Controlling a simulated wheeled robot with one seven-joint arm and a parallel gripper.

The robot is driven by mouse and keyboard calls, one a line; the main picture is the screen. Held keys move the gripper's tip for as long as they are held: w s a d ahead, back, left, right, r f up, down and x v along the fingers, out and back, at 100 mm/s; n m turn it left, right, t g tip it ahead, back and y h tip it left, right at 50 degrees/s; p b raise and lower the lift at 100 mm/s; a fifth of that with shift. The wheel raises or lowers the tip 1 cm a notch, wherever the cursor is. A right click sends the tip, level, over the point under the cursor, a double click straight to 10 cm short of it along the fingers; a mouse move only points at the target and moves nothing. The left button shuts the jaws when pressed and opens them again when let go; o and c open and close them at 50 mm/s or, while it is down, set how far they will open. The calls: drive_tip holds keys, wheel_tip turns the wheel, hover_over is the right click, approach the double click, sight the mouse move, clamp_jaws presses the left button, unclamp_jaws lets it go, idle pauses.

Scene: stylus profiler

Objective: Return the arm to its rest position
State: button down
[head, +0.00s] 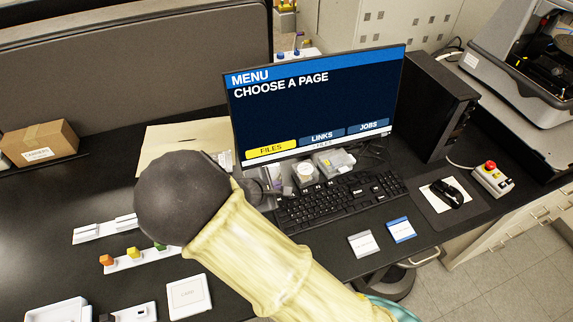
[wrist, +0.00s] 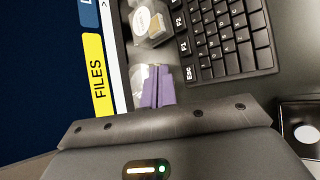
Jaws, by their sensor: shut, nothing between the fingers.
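My arm (head: 265,250) reaches in from the lower right of the head view, and its dark rounded joint (head: 183,197) is raised over the desk, left of the keyboard. My gripper (wrist: 157,88) shows in the wrist view as two purple fingers pressed together, with nothing between them. In the head view the gripper is mostly hidden behind the arm, near the monitor's lower edge. The monitor (head: 315,105) reads "MENU, CHOOSE A PAGE", with a yellow FILES button and blue LINKS and JOBS buttons. FILES also shows beside the fingers in the wrist view (wrist: 98,78).
The keyboard (head: 340,203) lies right of the arm. A mouse (head: 447,195) and a red-button box (head: 492,178) are farther right. Small parts on white racks (head: 140,260) stand at lower left. A black computer tower (head: 437,105) stands behind. Bare desk shows at left.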

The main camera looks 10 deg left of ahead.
drive_tip(key=d+r+m+g+h, duration=0.1)
drive_tip(key=d+r+m+g, duration=0.15)
drive_tip(key=d+m, duration=0.55)
drive_tip(key=s+d+r+m+g+y, duration=0.1)
drive_tip(key=s+d+r+m, duration=0.2)
drive_tip(key=d, duration=0.4)
drive_tip(key=s+d+r+m+g+y, duration=0.1)
drive_tip(key=s+d+r+m, duration=0.2)
drive_tip(key=d+m, duration=0.3)
drive_tip(key=s+d+r+m+g+y, duration=0.2)
drive_tip(key=s+d+m, duration=0.3)
drive_tip(key=d, duration=0.3)
drive_tip(key=shift+s+d+r, duration=0.25)
drive_tip(key=shift+d+r, duration=0.1)
drive_tip(key=shift+r, duration=0.45)
